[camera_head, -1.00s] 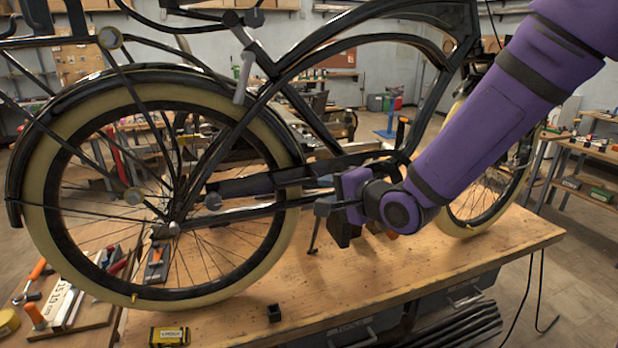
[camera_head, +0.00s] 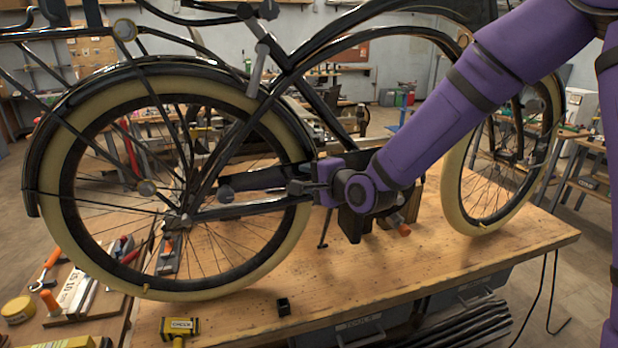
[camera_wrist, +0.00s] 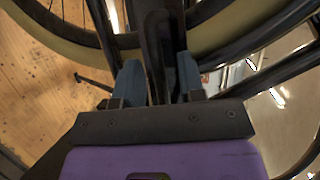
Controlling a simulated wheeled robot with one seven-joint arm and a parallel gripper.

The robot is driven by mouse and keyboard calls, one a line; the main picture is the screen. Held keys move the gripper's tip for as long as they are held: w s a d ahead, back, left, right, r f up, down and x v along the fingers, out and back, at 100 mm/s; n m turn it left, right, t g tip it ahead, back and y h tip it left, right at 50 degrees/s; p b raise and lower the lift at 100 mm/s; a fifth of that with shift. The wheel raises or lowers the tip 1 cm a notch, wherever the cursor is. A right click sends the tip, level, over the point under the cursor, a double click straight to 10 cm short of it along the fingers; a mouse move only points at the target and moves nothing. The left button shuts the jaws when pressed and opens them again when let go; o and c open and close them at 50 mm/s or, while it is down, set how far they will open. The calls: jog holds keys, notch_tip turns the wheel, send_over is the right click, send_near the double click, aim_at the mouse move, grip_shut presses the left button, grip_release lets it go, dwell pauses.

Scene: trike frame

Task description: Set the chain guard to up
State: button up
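The chain guard (camera_head: 255,180) appears to be the dark bar running from near the rear hub (camera_head: 178,222) toward the cranks, beside the rear wheel. It slopes slightly up to the right in the head view. My gripper (camera_head: 302,188) is at its right end, and my purple wrist hides the crank area. In the wrist view, my two blue-grey fingers (camera_wrist: 160,82) stand apart, with a dark bar (camera_wrist: 158,40) between them, probably the guard. I cannot tell whether the fingers touch it.
The black bicycle stands on a wooden bench (camera_head: 400,260). The rear tyre (camera_head: 75,255) is left of my gripper and the front tyre (camera_head: 455,190) is right.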

jog(key=shift+w+a, duration=0.1)
jog(key=shift+w, duration=0.05)
grip_shut()
